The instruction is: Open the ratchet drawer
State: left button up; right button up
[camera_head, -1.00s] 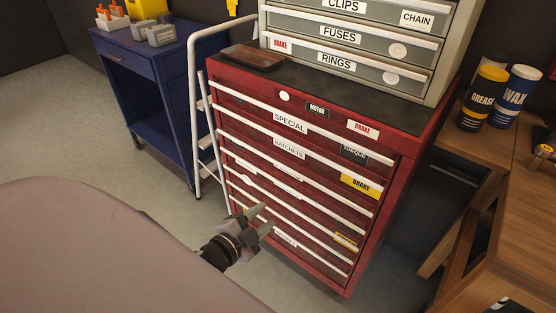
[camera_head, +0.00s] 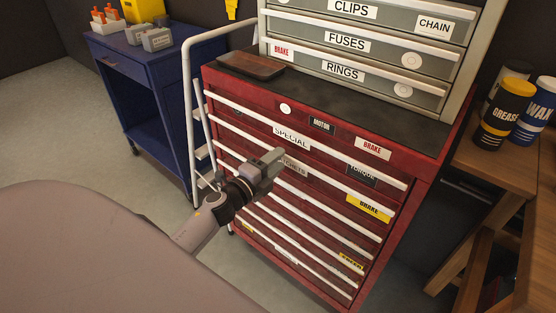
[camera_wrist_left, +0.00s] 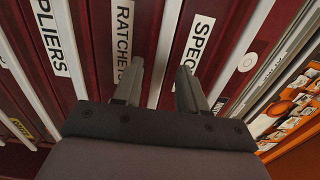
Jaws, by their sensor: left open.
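The ratchet drawer is a dark red drawer front in the red cabinet (camera_head: 225,85), second from the top, and looks closed. Its white RATCHETS label (camera_head: 295,168) is partly hidden by my left gripper in the head view; the label also shows in the left wrist view (camera_wrist_left: 123,40). A long white bar handle (camera_wrist_left: 165,50) runs above the label. My left gripper (camera_head: 277,164) is open and empty, in front of this drawer. In the left wrist view its fingertips (camera_wrist_left: 160,66) lie on either side of the bar; whether they touch it I cannot tell. My right gripper is not in view.
The SPECIAL drawer (camera_head: 291,138) is directly above, with a similar bar. A grey drawer unit (camera_head: 345,60) stands on the cabinet. A white ladder frame (camera_head: 187,100) and blue cart (camera_head: 150,105) are at left. A wooden bench (camera_head: 495,170) is at right.

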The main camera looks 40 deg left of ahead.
pick_arm(q)
jog(key=shift+w+d, duration=0.1)
jog(key=shift+w, duration=0.45)
grip_shut()
jog(key=shift+s, duration=0.15)
